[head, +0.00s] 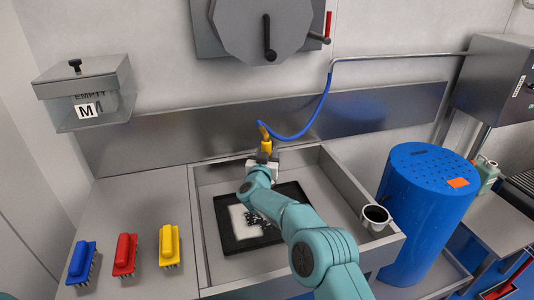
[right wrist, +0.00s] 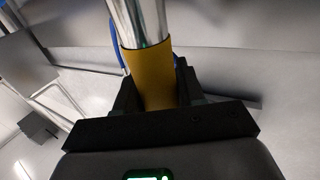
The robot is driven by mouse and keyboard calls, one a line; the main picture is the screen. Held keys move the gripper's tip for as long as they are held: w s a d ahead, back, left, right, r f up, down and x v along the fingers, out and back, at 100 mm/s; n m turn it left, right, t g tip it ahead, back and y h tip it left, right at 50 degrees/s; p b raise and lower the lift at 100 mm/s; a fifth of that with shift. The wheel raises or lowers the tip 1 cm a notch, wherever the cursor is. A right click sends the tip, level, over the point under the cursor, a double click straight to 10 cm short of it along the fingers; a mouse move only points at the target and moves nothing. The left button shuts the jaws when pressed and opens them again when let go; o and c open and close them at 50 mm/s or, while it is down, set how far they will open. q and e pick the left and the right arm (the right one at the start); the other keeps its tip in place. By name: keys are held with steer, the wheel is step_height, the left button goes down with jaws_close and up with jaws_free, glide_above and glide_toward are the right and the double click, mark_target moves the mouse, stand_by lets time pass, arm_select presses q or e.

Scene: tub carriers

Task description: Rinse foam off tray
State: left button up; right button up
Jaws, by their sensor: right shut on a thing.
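A black tray (head: 230,244) lies in the sink basin (head: 206,226) in the head view. A white patch that looks like foam (head: 238,217) covers part of its middle, and my right arm hides some of the tray. My right gripper (head: 264,158) is above the back of the basin, beyond the tray. It is shut on the yellow grip of a spray nozzle (head: 266,146), fed by a blue hose (head: 312,117). In the right wrist view the yellow grip (right wrist: 150,78) sits between the fingers, with a shiny metal tube beyond it. My left gripper is not in view.
Blue (head: 81,260), red (head: 125,253) and yellow (head: 169,245) brushes stand on the left counter. A small cup (head: 374,218) sits at the basin's right edge. A blue drum (head: 424,215) stands to the right. A clear lidded box (head: 90,100) is on the left wall.

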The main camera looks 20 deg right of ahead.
steer(key=shift+s+a+r, duration=0.15)
steer(key=shift+s+a, duration=0.1)
steer(key=shift+a, duration=0.5)
steer(key=shift+s+a+r, duration=0.1)
steer(key=shift+s+a, duration=0.45)
steer(key=shift+a, duration=0.2)
steer(key=shift+s+a, duration=0.45)
steer(key=shift+a, duration=0.4)
steer(key=shift+s+a, duration=0.45)
steer(key=shift+a, duration=0.4)
steer(key=shift+s+a, duration=0.45)
steer(key=shift+a, duration=0.4)
steer(key=d+b, duration=0.4)
steer(key=d, duration=1.1)
steer(key=shift+d, duration=0.2)
steer(key=shift+w, duration=0.1)
